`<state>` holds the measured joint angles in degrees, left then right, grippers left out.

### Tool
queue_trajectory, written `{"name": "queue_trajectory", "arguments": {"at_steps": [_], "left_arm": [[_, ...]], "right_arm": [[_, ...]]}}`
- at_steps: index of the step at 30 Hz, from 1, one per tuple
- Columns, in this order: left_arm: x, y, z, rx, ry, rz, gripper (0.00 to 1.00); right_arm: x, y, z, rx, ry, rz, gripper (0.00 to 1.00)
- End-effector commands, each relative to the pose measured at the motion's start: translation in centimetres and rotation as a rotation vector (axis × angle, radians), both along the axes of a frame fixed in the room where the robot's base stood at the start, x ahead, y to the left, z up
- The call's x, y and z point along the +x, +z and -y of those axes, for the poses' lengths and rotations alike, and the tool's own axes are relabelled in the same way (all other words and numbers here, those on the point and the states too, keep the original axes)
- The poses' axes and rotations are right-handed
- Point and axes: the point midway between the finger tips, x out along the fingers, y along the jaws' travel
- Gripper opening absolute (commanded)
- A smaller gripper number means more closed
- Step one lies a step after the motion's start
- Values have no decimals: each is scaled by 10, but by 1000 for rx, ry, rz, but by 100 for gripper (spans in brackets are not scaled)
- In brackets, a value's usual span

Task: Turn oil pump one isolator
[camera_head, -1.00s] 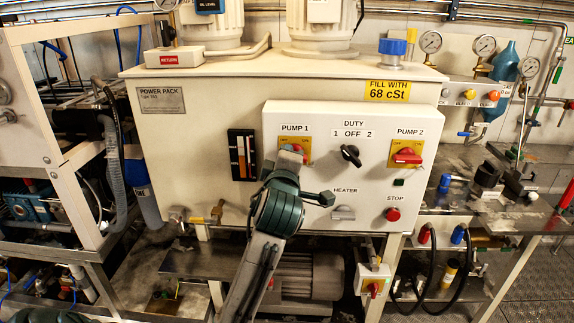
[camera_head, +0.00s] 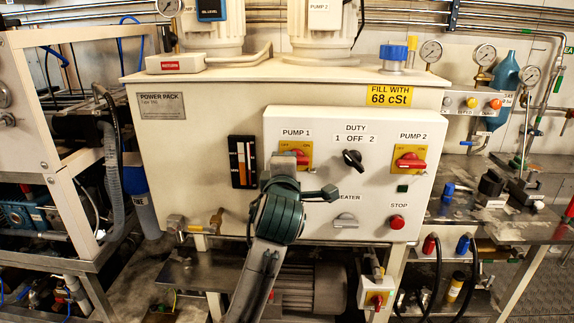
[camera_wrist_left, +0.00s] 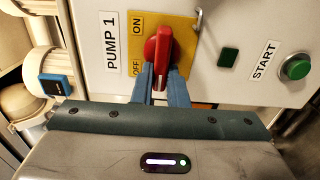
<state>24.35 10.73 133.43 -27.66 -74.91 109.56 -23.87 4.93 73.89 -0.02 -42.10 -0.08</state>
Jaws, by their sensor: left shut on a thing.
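The pump one isolator (camera_head: 301,156) is a red handle on a yellow ON/OFF plate below the PUMP 1 label, on the white control panel (camera_head: 335,221). My left arm partly hides it in the head view. In the left wrist view the red handle (camera_wrist_left: 160,46) fills the middle, with its yellow plate behind it. My left gripper (camera_wrist_left: 161,82) has its two blue-grey fingers on either side of the handle's near end, shut on it. In the head view the fingers are mostly hidden behind my own wrist. My right gripper is not in view.
The black duty knob (camera_head: 353,160) and the red pump two isolator (camera_head: 411,160) are to the right on the panel. The heater switch (camera_head: 346,220) and red stop button (camera_head: 397,222) are lower. A level gauge (camera_head: 243,162) is to the left.

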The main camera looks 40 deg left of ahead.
Motion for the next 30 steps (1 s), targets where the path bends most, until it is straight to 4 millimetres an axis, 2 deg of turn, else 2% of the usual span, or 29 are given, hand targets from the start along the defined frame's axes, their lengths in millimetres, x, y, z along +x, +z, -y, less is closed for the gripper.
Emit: {"name": "queue_trajectory", "arguments": {"at_steps": [3,4,7,18,30], "left_arm": [[0,-2,0,-3,0,-3,0],[0,-2,0,-3,0,-3,17],[0,-1,0,-2,0,-2,35],[-4,-1,3,-2,-1,0,35],[-48,0,30,-4,-1,-2,35]], "right_arm": [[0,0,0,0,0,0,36],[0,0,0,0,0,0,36],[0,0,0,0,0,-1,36],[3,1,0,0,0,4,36],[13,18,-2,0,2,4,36]]}}
